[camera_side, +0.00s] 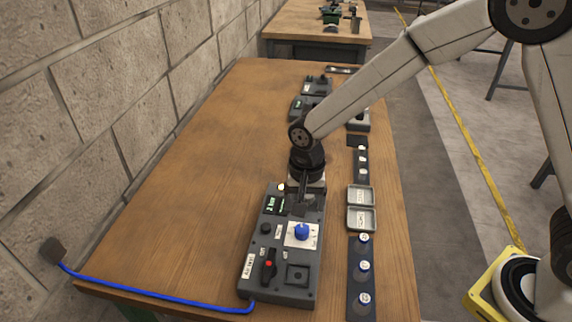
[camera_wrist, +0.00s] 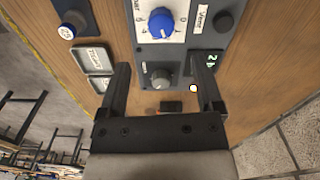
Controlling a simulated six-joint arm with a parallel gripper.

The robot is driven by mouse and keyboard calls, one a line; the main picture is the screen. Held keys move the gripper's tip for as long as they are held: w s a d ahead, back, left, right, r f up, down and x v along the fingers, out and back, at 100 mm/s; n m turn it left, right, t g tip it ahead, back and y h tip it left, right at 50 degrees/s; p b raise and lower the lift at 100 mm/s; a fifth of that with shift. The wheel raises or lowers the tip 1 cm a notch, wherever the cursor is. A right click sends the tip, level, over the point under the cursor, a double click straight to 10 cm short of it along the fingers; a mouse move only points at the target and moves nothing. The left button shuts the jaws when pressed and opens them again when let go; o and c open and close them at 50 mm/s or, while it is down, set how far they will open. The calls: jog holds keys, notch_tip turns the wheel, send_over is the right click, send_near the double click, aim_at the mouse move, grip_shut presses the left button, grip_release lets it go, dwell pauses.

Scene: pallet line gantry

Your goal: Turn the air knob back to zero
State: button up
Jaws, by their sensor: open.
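A grey control box (camera_side: 247,272) stands at the near end of the table. Its blue knob (camera_side: 302,231) sits on a white scale plate; the knob also shows at the top of the wrist view (camera_wrist: 160,21). I cannot read its pointer surely. A smaller grey knob (camera_wrist: 161,76) sits nearer my fingers in the wrist view. My gripper (camera_wrist: 163,76) is open and empty, its fingers to either side of that grey knob's line of sight. In the side view my gripper (camera_side: 306,198) points down over the box's far part, short of the blue knob.
The box has a lit green display (camera_side: 274,204) and a black switch with a red spot (camera_side: 268,267). A blue hose (camera_side: 150,298) runs from the box to the wall. The table's left is clear.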

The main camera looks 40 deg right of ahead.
aim_at(302, 228)
jog(key=shift+a+f, duration=0.15)
jog(key=shift+f, duration=0.05)
jog(key=shift+f, duration=3.75)
grip_shut()
